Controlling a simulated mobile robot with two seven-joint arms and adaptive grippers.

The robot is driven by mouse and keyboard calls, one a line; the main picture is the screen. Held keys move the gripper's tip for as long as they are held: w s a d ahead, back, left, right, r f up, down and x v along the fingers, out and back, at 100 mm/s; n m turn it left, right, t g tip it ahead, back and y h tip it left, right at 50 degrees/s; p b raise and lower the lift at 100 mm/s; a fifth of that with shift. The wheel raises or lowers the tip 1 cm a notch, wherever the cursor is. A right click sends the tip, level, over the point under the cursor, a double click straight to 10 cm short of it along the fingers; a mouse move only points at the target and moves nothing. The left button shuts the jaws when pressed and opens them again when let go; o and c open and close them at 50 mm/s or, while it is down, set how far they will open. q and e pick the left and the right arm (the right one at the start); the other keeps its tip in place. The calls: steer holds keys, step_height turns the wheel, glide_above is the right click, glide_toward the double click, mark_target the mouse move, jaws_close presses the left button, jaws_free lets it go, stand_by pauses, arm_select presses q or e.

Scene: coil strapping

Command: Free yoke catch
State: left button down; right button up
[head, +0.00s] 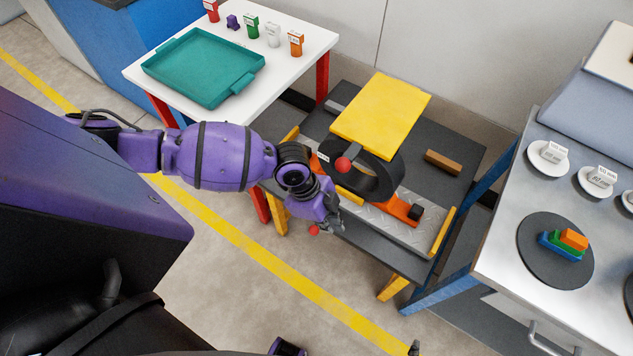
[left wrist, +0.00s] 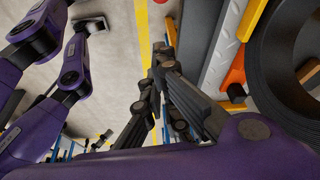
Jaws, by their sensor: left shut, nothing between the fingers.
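A black coil (head: 370,178) sits on a low dark bench, with a yellow plate (head: 381,114) over it. A red ball knob (head: 343,164) shows at the coil's near face, below the plate. A second red ball (head: 314,230) is lower, beside my left gripper (head: 335,224). The gripper is shut and empty, at the bench's near edge. In the left wrist view its fingers (left wrist: 160,62) point up the picture, left of the coil (left wrist: 290,65); a bit of red shows at the top edge. I cannot tell which part is the yoke catch. Only a possible tip of my right gripper shows at the head view's bottom edge.
An orange base (head: 402,211) and a tread-plate strip (head: 420,232) lie under the coil. A brown block (head: 443,162) lies behind it. A white table with a green tray (head: 203,68) stands behind left. A metal counter (head: 505,262) stands right. Floor in front is clear.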

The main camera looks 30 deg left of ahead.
arm_select(q)
steer(key=v, duration=1.1)
steer(key=shift+w+d, duration=0.2)
steer(key=shift+w, duration=0.25)
arm_select(e)
steer(key=shift+w+a+r, duration=0.1)
steer(key=shift+w+r, duration=0.1)
steer(key=shift+w, duration=0.15)
